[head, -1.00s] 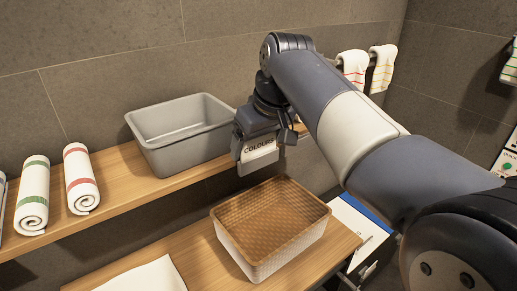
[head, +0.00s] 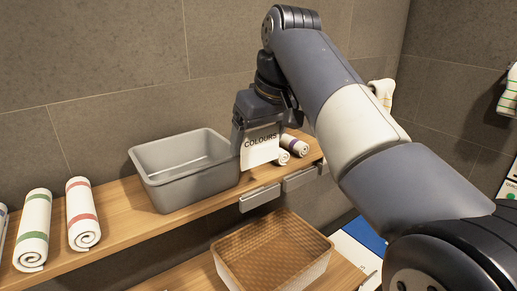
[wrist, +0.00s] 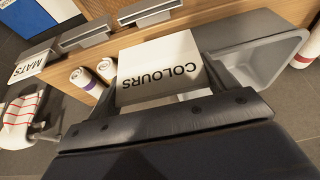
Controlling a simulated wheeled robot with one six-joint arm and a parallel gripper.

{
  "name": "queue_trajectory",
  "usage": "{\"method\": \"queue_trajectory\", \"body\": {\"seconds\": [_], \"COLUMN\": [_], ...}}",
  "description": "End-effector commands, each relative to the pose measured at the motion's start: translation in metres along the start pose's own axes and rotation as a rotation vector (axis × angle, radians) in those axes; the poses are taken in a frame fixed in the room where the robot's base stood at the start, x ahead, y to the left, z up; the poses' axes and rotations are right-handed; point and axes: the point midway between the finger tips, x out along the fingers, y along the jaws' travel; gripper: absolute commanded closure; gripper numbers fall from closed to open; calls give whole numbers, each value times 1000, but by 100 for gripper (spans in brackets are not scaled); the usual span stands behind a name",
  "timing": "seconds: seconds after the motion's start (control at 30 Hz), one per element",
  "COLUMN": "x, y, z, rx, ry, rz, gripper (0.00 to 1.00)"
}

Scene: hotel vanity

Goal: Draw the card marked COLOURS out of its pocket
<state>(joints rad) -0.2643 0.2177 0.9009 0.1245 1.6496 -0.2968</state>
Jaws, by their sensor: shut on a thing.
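The white card marked COLOURS (head: 260,147) hangs upright below my gripper (head: 258,124), which is shut on its upper edge. The card is clear of the grey pockets on the shelf's front edge: one pocket (head: 260,198) is below it and another (head: 299,179) is to the right. Both look empty. In the wrist view the card (wrist: 158,68) shows upside down between my gripper's fingers (wrist: 170,112), with the two pockets (wrist: 84,36) (wrist: 148,11) beyond it.
A grey bin (head: 185,170) and rolled towels (head: 83,213) stand on the wooden shelf (head: 130,212). A woven basket (head: 270,250) sits below. The wrist view also shows a card marked MATS (wrist: 32,67) and a hung striped towel (wrist: 22,115).

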Motion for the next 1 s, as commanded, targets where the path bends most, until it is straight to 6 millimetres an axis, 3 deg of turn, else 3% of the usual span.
{"method": "queue_trajectory", "body": {"seconds": [1.0], "x": [-45], "y": [0], "z": [-18], "rx": [0], "ry": [1], "rz": [0], "gripper": [40]}}
